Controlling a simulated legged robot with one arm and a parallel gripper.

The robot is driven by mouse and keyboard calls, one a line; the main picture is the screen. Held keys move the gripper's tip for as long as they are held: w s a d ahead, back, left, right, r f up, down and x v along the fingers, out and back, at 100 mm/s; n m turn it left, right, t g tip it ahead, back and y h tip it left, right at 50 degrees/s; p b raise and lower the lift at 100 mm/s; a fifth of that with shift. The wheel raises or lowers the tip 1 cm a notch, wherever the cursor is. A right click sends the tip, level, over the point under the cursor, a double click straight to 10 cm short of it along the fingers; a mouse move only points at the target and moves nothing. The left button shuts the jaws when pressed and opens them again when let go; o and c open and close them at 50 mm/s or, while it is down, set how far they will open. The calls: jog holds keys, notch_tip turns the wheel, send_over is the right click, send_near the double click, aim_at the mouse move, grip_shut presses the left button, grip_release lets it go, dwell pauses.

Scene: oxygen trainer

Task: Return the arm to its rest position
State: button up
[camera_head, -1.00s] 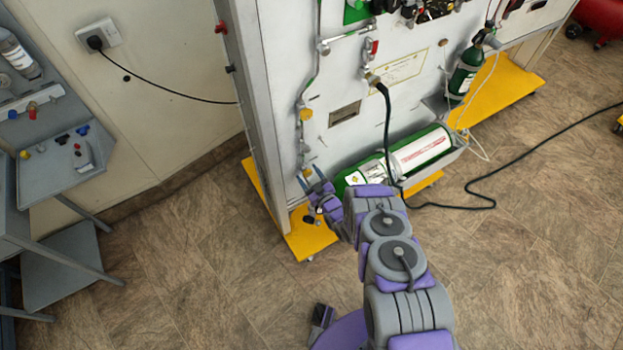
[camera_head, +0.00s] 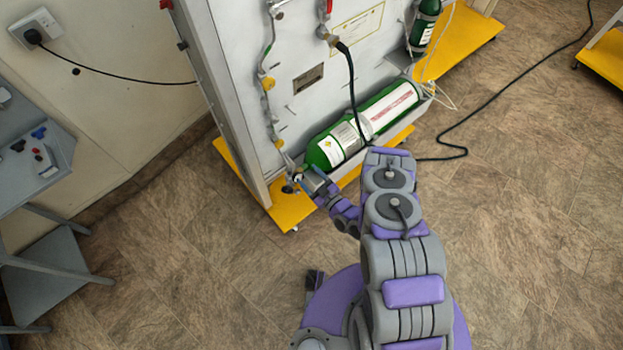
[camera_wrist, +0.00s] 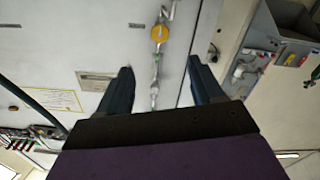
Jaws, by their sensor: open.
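My gripper (camera_wrist: 160,88) is open in the wrist view, its two dark fingers apart with nothing held between them. Beyond the fingers is the white panel (camera_wrist: 105,50) with a thin metal pipe and a yellow fitting (camera_wrist: 160,33). In the head view my arm is folded in the lower middle. My gripper (camera_head: 298,183) there is small, near the lower left part of the panel (camera_head: 290,45), by the bottom of the pipe. I cannot tell whether it touches anything.
A green cylinder (camera_head: 400,98) lies along the panel's foot on a yellow base (camera_head: 283,216). A black hose (camera_head: 352,92) hangs close to my arm. A grey bench (camera_head: 45,165) stands at the left.

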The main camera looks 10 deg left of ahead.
jog(key=shift+s+d, duration=0.2)
jog(key=shift+s, duration=0.05)
dwell(0.4)
jog(key=w+d+r+g+h, duration=0.3)
jog(key=w+r+h, duration=0.3)
jog(key=w+r, duration=0.75)
jog(key=s+d+r+m+g+h, duration=0.2)
jog(key=d+r+m+h, duration=0.25)
jog(key=d+r, duration=0.8)
jog(key=s+d+r+m+g+h, duration=0.2)
jog(key=s+d+r, duration=0.1)
jog(key=s+r, duration=0.45)
jog(key=s+d+r+m+g+h, duration=0.25)
jog(key=s+r, duration=0.35)
jog(key=s, duration=0.3)
jog(key=s+r+m+g, duration=0.2)
jog(key=s+r, duration=0.2)
jog(key=s, duration=0.8)
jog(key=s+d+r+m+g+y, duration=0.1)
jog(key=s+r, duration=0.3)
jog(key=s, duration=0.9)
jog(key=shift+s+d+m+g, duration=0.25)
jog(key=shift+d+m+g, duration=0.05)
jog(key=shift+m+g, duration=0.2)
